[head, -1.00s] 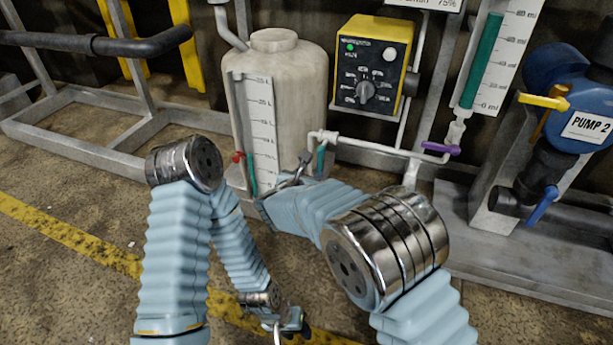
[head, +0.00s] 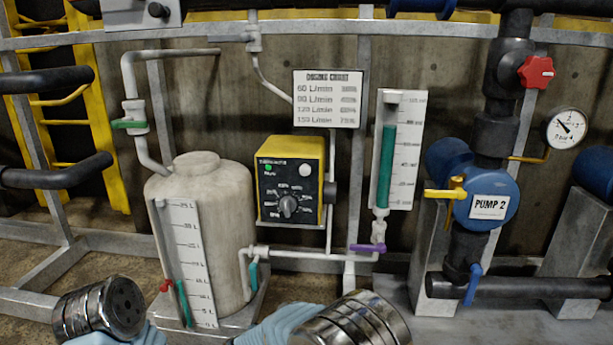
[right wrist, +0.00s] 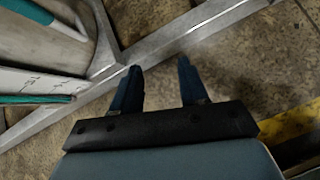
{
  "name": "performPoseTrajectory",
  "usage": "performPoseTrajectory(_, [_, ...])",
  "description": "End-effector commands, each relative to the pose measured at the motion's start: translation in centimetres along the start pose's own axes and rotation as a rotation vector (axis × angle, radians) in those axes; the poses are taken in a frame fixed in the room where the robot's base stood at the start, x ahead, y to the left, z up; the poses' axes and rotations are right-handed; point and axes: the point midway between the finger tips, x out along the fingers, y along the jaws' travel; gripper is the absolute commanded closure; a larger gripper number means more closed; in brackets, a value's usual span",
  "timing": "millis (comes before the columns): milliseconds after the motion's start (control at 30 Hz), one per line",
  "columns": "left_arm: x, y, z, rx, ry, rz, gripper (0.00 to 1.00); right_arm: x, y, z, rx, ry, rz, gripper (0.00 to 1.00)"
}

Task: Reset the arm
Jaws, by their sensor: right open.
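My right gripper (right wrist: 158,88) shows in the right wrist view with its two blue fingers apart and nothing between them. It is over the grey metal frame (right wrist: 170,38) and the stained floor, close to the foot of the white tank (right wrist: 40,45). In the head view my two arms show only at the bottom edge, with metal elbow joints and pale blue sleeves. Both grippers are out of the head view. The tank (head: 205,235) stands upright at left centre, with a level scale (head: 187,262) on its front.
A yellow control box (head: 290,180) is right of the tank. A white pipe with a purple-handled valve (head: 367,248) runs below it. Pump 2 (head: 487,207), with yellow and blue handles, and a red valve knob (head: 537,72) are at right. A yellow ladder (head: 95,120) is at left.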

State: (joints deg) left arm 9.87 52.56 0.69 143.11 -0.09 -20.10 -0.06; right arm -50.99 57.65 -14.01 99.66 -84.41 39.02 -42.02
Motion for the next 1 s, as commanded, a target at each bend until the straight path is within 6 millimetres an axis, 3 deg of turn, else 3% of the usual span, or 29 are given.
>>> performPoseTrajectory(33, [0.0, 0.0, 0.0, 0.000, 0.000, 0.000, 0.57, 1.9, -3.7, -1.9, 0.115, 0.109, -0.072, 0.56])
performPoseTrajectory(100, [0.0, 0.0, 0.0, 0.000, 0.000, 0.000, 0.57, 3.5, -8.7, -5.5, 0.328, 0.276, -0.179, 0.56])
performPoseTrajectory(200, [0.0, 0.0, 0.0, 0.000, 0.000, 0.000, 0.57, 3.9, -15.4, -11.1, 0.731, 0.505, -0.373, 0.56])
performPoseTrajectory(300, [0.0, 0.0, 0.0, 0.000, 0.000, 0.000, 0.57, 2.5, -20.5, -15.8, 1.235, 0.672, -0.601, 0.56])
performPoseTrajectory(400, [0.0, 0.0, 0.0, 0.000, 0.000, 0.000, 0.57, 1.1, -23.3, -18.2, 1.669, 0.720, -0.788, 0.56])
performPoseTrajectory(567, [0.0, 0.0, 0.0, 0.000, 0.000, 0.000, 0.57, -0.2, -27.0, -19.6, 2.241, 0.641, -1.028, 0.56])
performPoseTrajectory(733, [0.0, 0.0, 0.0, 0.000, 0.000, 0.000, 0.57, -1.4, -31.6, -20.3, 2.754, 0.385, -1.227, 0.56])
performPoseTrajectory(800, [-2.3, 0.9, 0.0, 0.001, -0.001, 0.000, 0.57, -3.1, -31.1, -18.5, 2.771, 0.376, -1.224, 0.56])
performPoseTrajectory(1000, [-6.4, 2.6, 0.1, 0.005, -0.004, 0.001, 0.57, -6.2, -30.2, -15.6, 2.757, 0.383, -1.224, 0.56])
